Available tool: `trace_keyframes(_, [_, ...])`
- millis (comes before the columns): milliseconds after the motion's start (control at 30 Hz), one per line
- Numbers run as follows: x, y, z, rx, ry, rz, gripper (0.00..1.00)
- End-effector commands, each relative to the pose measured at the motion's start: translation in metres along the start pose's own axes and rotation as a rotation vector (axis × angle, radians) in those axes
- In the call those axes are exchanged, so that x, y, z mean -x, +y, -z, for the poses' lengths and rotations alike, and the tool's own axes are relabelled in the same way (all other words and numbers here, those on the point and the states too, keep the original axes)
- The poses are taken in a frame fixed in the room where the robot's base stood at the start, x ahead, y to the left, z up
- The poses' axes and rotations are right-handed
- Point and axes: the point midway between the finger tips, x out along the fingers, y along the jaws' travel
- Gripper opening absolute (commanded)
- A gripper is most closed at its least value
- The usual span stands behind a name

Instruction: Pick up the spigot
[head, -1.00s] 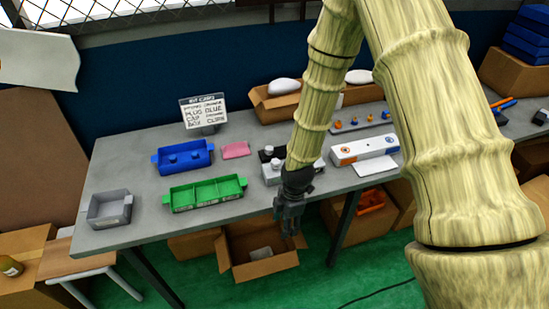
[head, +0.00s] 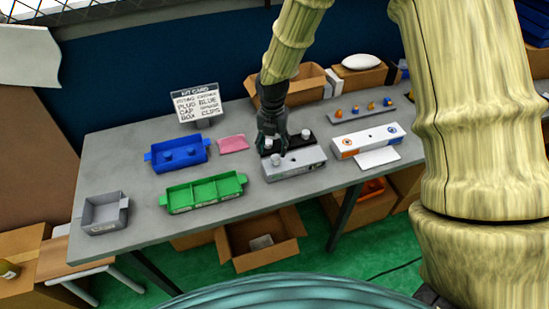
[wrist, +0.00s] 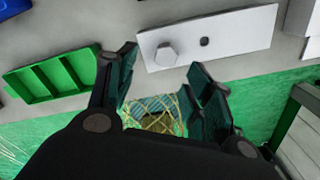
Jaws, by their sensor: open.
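A pale grey block (head: 297,167) lies near the table's front edge, with a pale peg (head: 277,159) standing up at its left end. I take this peg to be the spigot, though no label shows. In the wrist view the peg has a hexagonal top (wrist: 166,53), and the block (wrist: 245,33) has a dark hole to its right. My gripper (head: 272,146) hangs close over the blocks in the head view. In the wrist view its fingers (wrist: 162,78) are spread and empty, with the peg beyond the fingertips. I cannot tell the exact height gap.
A black block (head: 290,142) with pale pegs stands behind. The green divided tray (head: 243,181), blue tray (head: 151,158) and grey bin (head: 103,228) are to the left. A white box (head: 366,141) is to the right. Open cartons stand below the table.

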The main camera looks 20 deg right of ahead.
Motion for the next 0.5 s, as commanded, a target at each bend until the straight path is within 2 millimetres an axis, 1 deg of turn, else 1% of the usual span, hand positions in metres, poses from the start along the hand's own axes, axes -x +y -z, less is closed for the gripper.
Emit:
trace_keyframes(100, [-0.011,0.000,0.000,0.001,0.001,0.002,0.52])
trace_keyframes(200, [-0.017,0.001,0.001,0.002,0.000,0.001,0.52])
trace_keyframes(400, [-0.023,0.001,0.001,0.003,0.001,0.001,0.52])
trace_keyframes(500, [-0.029,0.000,0.001,0.003,0.002,0.001,0.52])
